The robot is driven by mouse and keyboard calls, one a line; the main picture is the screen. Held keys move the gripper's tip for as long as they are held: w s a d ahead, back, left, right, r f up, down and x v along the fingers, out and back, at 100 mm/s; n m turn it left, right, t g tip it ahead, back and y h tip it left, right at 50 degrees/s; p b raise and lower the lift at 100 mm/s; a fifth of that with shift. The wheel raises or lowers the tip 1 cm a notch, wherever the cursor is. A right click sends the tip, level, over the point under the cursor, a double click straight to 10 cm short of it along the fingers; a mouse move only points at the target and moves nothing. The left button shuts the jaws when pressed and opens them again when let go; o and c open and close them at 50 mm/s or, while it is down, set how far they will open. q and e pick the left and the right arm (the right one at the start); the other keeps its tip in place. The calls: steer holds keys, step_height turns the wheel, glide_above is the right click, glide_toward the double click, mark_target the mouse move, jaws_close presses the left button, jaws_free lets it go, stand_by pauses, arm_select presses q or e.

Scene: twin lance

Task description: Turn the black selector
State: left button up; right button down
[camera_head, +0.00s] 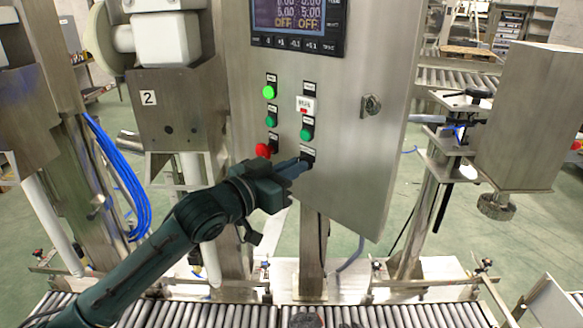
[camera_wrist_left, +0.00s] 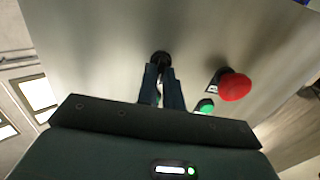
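The black selector (camera_head: 308,156) sits low on the front of the steel control box, right of the red button. In the left wrist view the selector (camera_wrist_left: 161,58) shows as a dark round collar at the fingertips. My left gripper (camera_head: 298,166) reaches it from the lower left. In the wrist view its two fingers (camera_wrist_left: 161,72) are close together with a narrow gap, their tips at the selector, and look shut on its knob. The fingers hide the knob, so its angle cannot be read. My right gripper cannot be made out.
A red button (camera_head: 263,150) is close left of the fingers; it also shows in the wrist view (camera_wrist_left: 234,87). Green buttons (camera_head: 307,132) and a display (camera_head: 298,18) are above. A key lock (camera_head: 371,105) is at right. A roller conveyor (camera_head: 230,315) runs along the bottom.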

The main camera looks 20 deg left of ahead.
arm_select(q)
steer(key=o, duration=0.5)
steer(key=shift+c, duration=0.2)
steer(key=b+v, duration=0.2)
steer(key=v, duration=1.1)
steer(key=shift+b, duration=0.4)
arm_select(e)
steer(key=shift+w+a+f+n+y, duration=0.1)
steer(key=shift+a+f+n+y, duration=0.15)
steer(key=shift+a, duration=0.35)
